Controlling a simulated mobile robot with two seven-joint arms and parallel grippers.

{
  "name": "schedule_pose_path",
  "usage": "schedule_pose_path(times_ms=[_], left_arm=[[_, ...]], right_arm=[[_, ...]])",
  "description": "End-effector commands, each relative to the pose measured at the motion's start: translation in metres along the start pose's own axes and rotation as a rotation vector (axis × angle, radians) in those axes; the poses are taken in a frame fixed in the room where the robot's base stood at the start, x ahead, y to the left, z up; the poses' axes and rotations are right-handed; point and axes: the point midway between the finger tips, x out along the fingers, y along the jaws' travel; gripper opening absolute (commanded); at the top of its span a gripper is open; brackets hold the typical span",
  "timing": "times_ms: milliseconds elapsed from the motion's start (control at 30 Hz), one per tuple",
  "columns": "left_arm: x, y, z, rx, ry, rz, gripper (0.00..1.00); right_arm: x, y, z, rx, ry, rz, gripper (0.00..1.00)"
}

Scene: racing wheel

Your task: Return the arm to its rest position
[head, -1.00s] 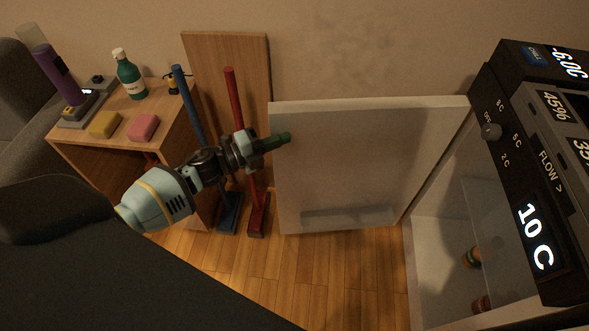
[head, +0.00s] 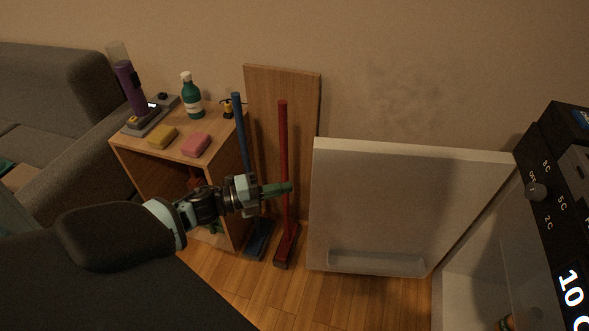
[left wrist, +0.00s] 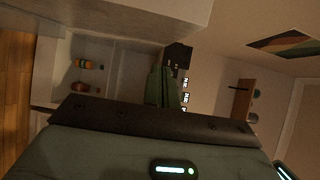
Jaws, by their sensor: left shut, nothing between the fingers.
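My left arm comes in from the lower left in the head view. Its left gripper (head: 284,188) has green fingers that are together and empty. It is in front of the red-handled broom (head: 284,150) and left of the open white fridge door (head: 400,205); the picture does not show it touching either. In the left wrist view the closed green fingers (left wrist: 162,88) point toward the fridge and its dark control panel. My right gripper is in neither view.
A wooden cabinet (head: 165,145) holds a yellow sponge (head: 162,137), a pink sponge (head: 196,145), a green bottle (head: 192,97) and a purple device (head: 128,85). A blue-handled broom (head: 241,130) leans beside it. A grey sofa (head: 60,90) stands left. The open fridge (head: 480,285) is at right.

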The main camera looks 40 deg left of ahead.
Motion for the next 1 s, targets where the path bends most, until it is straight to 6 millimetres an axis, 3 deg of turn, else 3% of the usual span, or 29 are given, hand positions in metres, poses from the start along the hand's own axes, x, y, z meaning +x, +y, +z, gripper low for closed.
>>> schedule_pose_path(times_ms=[467, 567, 667, 767, 1000], left_arm=[[-0.003, 0.000, 0.000, -0.002, 0.000, 0.000, 0.00], [-0.005, 0.009, -0.008, -0.041, -0.015, 0.006, 0.00], [-0.013, 0.030, -0.030, -0.157, -0.063, 0.024, 0.00], [-0.029, 0.062, -0.064, -0.346, -0.150, 0.059, 0.00], [-0.093, 0.133, -0.163, -0.865, -0.440, 0.188, 0.00]], right_arm=[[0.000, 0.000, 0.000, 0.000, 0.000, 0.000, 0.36], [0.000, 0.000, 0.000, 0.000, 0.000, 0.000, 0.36], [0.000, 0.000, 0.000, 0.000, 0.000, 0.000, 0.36], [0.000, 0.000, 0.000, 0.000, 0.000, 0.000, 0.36], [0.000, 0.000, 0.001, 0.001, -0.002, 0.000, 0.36]])
